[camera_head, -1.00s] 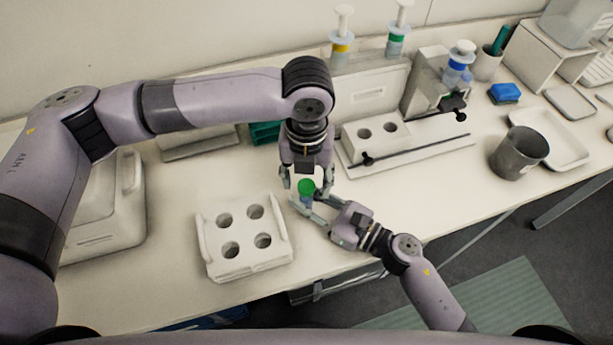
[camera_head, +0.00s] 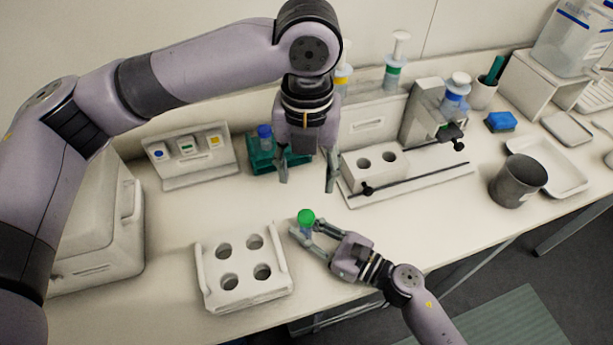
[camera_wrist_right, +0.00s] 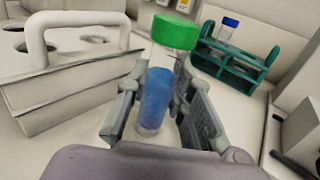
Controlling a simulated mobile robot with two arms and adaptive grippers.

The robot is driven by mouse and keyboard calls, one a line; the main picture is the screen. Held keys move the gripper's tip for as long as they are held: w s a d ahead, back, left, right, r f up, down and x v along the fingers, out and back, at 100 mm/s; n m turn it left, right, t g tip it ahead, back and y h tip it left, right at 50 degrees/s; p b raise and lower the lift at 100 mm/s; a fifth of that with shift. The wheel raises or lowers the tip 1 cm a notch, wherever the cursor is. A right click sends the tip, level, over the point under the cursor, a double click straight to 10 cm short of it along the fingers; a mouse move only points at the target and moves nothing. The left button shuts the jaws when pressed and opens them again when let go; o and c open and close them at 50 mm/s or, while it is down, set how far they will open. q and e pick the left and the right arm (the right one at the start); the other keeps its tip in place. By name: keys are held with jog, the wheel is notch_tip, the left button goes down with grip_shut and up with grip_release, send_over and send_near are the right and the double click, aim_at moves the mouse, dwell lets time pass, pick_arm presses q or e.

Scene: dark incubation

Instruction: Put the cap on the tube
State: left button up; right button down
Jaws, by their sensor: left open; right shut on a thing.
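A tube with blue contents (camera_wrist_right: 155,98) stands roughly upright between the fingers of my right gripper (camera_head: 306,231), which is shut on it just above the bench, right of the white rack. The green cap (camera_head: 306,216) sits at the top of the tube; in the right wrist view the cap (camera_wrist_right: 174,30) is over the tube's clear upper part. I cannot tell how tightly it is seated. My left gripper (camera_head: 307,184) is open and empty, above and behind the cap, apart from it.
A white four-hole rack (camera_head: 245,283) stands at front left. A green rack (camera_head: 262,170) with a blue-capped tube (camera_head: 265,136) is behind. A white two-hole block (camera_head: 376,172) is at right, with a grey cup (camera_head: 518,181) farther right. Bench between racks is clear.

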jog(key=c, duration=1.3)
grip_release()
jog(key=v, duration=1.2)
